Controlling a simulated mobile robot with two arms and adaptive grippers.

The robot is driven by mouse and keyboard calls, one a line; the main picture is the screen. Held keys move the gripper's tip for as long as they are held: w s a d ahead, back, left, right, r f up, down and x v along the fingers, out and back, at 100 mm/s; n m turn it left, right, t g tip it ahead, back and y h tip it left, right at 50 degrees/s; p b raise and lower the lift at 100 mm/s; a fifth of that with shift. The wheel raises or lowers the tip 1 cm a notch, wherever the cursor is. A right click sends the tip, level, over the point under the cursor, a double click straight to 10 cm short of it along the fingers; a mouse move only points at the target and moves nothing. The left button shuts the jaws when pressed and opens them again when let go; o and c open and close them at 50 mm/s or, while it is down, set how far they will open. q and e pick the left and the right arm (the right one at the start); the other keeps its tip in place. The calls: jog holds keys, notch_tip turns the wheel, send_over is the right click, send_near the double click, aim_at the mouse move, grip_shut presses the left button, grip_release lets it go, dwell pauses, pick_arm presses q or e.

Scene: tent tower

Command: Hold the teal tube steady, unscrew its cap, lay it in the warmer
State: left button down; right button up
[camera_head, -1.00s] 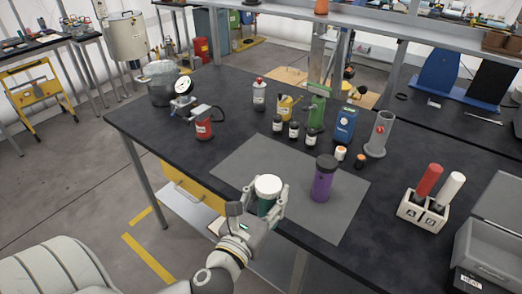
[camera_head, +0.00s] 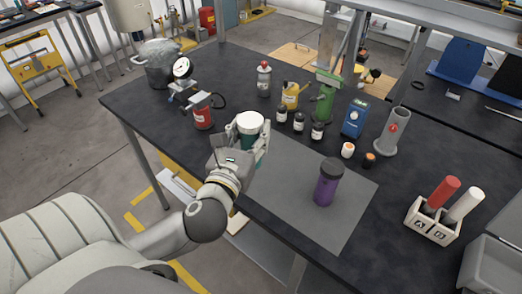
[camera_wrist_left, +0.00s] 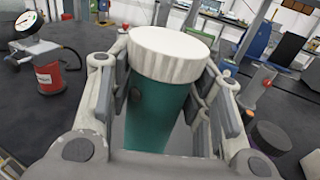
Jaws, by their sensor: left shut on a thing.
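The teal tube (camera_head: 246,142) with a white ribbed cap (camera_head: 250,122) is upright in my left gripper (camera_head: 252,145), near the back-left part of the grey mat. In the left wrist view, the gripper (camera_wrist_left: 168,95) has its fingers on both sides of the teal tube body (camera_wrist_left: 157,115), below the white cap (camera_wrist_left: 168,52). The cap is on the tube. The tube's lower end is hidden by the gripper, so I cannot tell whether it touches the table. The grey warmer box (camera_head: 487,268) is partly in view at the bottom right. My right gripper is not in view.
A purple tube (camera_head: 325,187) with a dark lid stands on the grey mat (camera_head: 300,215). A white rack (camera_head: 432,228) holds a red and a white tube. Several small jars, a red canister (camera_head: 202,117) and a blue device (camera_head: 354,120) stand behind. The mat's front is clear.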

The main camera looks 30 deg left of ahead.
pick_arm(q)
jog(key=w+a+f+b, duration=0.2)
jog(key=w+f+b, duration=0.2)
jog(key=w+f, duration=0.4)
notch_tip(320, 180, down, 2)
jog(key=shift+a+f, duration=0.25)
jog(key=shift+a, duration=0.1)
jog(key=shift+f+b, duration=0.1)
jog(key=shift+b, duration=0.2)
jog(key=c, duration=0.7)
grip_release()
jog(key=shift+c, duration=0.2)
